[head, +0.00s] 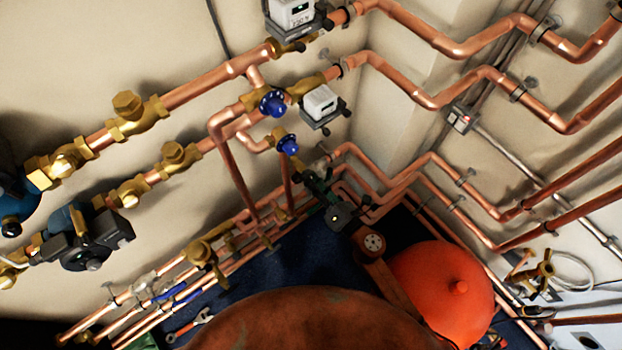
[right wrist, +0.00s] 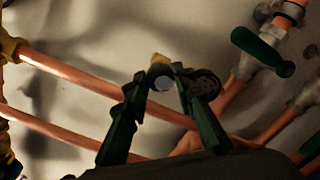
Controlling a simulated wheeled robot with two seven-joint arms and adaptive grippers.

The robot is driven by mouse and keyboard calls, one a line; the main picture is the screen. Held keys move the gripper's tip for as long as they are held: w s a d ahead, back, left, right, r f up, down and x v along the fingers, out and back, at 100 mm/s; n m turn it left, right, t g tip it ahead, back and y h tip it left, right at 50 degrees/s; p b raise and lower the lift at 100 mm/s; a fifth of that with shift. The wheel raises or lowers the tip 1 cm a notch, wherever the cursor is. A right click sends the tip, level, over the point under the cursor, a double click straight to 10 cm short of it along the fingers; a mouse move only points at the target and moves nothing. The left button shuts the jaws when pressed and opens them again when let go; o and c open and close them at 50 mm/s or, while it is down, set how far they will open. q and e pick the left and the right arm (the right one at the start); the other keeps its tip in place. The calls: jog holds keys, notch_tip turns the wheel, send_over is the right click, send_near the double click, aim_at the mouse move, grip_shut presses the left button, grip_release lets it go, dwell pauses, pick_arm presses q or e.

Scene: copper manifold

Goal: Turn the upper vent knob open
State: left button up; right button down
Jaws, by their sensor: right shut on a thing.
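My right gripper (head: 318,180) reaches up from the lower middle of the head view to the copper pipes near the wall corner. Two blue knobs, an upper one (head: 272,103) and a lower one (head: 288,145), sit above and left of the gripper. My left gripper is out of view.
Copper pipes (head: 210,90) with brass valves (head: 130,115) cross the wall. A white meter (head: 320,102) hangs just above the gripper. A red-orange tank (head: 440,290) stands at lower right. A green-handled valve (right wrist: 262,52) is right of the fingers in the wrist view.

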jog(key=shift+s+a+f, duration=0.1)
jog(key=shift+s+f, duration=0.1)
jog(key=shift+f, duration=0.1)
jog(key=c, duration=2)
grip_release()
jog(key=o, duration=0.4)
jog(key=shift+w+r, duration=0.1)
jog(key=shift+r, duration=0.1)
jog(key=v, duration=1.2)
jog(key=shift+r, duration=0.1)
